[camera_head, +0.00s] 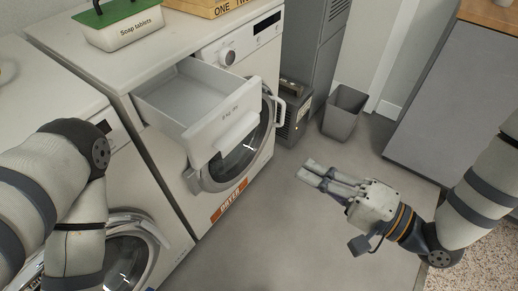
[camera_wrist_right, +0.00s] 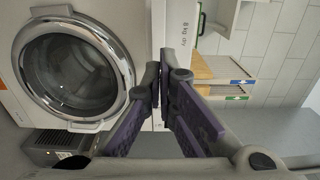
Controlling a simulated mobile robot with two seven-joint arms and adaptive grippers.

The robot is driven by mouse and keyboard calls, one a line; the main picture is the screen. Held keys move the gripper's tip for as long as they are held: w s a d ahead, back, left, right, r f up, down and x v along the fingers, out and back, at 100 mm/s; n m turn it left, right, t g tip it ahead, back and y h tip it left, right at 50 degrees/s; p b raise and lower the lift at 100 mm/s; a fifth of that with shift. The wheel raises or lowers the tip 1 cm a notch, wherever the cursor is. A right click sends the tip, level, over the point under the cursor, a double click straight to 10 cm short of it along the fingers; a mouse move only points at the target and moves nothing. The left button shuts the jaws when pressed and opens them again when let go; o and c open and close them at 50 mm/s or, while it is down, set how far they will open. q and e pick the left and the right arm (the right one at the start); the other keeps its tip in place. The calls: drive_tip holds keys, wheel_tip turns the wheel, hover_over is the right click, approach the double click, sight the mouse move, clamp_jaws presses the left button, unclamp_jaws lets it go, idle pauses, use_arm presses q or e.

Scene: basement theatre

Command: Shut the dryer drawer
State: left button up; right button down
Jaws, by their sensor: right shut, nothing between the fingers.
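The white dryer (camera_head: 262,85) stands in the middle of the head view, with an orange label low on its front. Its drawer (camera_head: 190,98) is pulled out at the top left of the machine and looks empty inside. The drawer's white front (camera_head: 228,118) hangs over part of the round door. My right gripper (camera_head: 312,172) is shut and empty, out over the floor to the right of the drawer and apart from it. In the right wrist view the closed fingers (camera_wrist_right: 163,85) overlap the drawer front (camera_wrist_right: 178,30). My left arm shows at the left; its gripper is out of frame.
A second machine (camera_head: 130,245) stands left of the dryer. A soap tablets box (camera_head: 122,25) and a wooden box (camera_head: 205,8) sit on top. A grey bin (camera_head: 343,112) and a grey cabinet (camera_head: 450,90) stand beyond. The floor before the dryer is clear.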

sight(189, 112)
drive_tip(key=x, duration=1.3)
use_arm(q)
drive_tip(key=shift+w+a+r, duration=0.1)
drive_tip(key=shift+w, duration=0.1)
use_arm(e)
drive_tip(key=b+x, duration=0.2)
drive_tip(key=x, duration=0.4)
drive_tip(key=b+x, duration=0.2)
drive_tip(key=x, duration=0.3)
drive_tip(key=b+x, duration=0.3)
drive_tip(key=x, duration=0.3)
drive_tip(key=shift+w+a+f, duration=0.2)
drive_tip(key=shift+a+f, duration=0.05)
drive_tip(key=shift+w+a+r, duration=0.15)
drive_tip(key=shift+w+a, duration=0.15)
drive_tip(key=shift+a, duration=0.05)
use_arm(q)
drive_tip(key=s+f+g, duration=0.1)
drive_tip(key=s+f, duration=0.3)
drive_tip(key=f, duration=0.2)
drive_tip(key=shift+s+f+g, duration=0.25)
drive_tip(key=shift+f+g, duration=0.05)
drive_tip(key=shift+f, duration=0.1)
use_arm(e)
drive_tip(key=shift+r, duration=0.15)
use_arm(q)
drive_tip(key=shift+d, duration=0.2)
use_arm(e)
drive_tip(key=shift+s, duration=0.1)
